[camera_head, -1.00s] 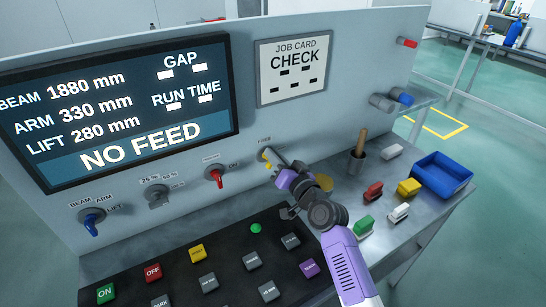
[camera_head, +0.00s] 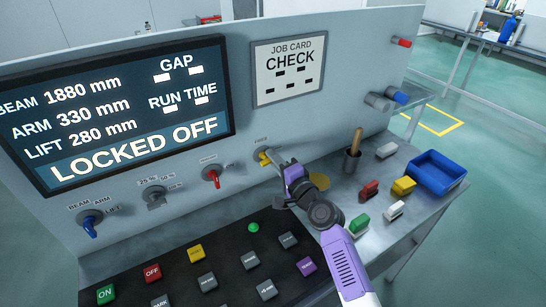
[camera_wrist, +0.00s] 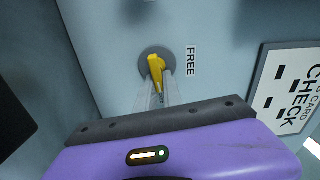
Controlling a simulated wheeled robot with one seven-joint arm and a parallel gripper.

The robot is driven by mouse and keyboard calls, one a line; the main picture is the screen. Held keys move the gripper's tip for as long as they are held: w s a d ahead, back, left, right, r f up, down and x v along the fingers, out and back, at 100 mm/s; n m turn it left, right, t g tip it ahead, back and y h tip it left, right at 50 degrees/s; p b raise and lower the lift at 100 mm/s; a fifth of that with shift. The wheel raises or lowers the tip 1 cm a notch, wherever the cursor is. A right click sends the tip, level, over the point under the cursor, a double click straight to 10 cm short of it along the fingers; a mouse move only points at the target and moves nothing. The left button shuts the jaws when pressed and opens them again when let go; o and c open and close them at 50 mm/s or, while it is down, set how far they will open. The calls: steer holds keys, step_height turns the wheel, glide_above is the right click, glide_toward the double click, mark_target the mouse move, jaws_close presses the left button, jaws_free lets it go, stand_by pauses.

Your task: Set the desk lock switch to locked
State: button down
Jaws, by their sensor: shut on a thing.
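The yellow lock switch (camera_head: 264,157) sits on the upright panel beneath a small FREE label. It also shows in the wrist view (camera_wrist: 155,64), on its round grey base, with the FREE label (camera_wrist: 191,61) beside it. My gripper (camera_head: 274,161) reaches it from the right. In the wrist view its two pale fingers (camera_wrist: 158,86) are shut on the yellow lever, one on each side. The fingers partly hide the lever's lower end. The display (camera_head: 120,115) reads LOCKED OFF in its bottom band.
A red switch (camera_head: 211,176), a grey dial (camera_head: 155,195) and a blue switch (camera_head: 91,226) stand to the left. The button deck (camera_head: 180,268) lies below. A holder with a wooden handle (camera_head: 354,150), coloured blocks and a blue bin (camera_head: 438,172) are on the right.

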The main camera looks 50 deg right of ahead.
steer(key=shift+f+m, duration=0.1)
steer(key=shift+m, duration=0.5)
steer(key=shift+f, duration=0.1)
steer(key=c, duration=1.5)
jaws_free()
steer(key=shift+s, duration=0.15)
steer(key=v, duration=0.7)
steer(key=shift+s+a, duration=0.1)
steer(key=shift+s, duration=0.2)
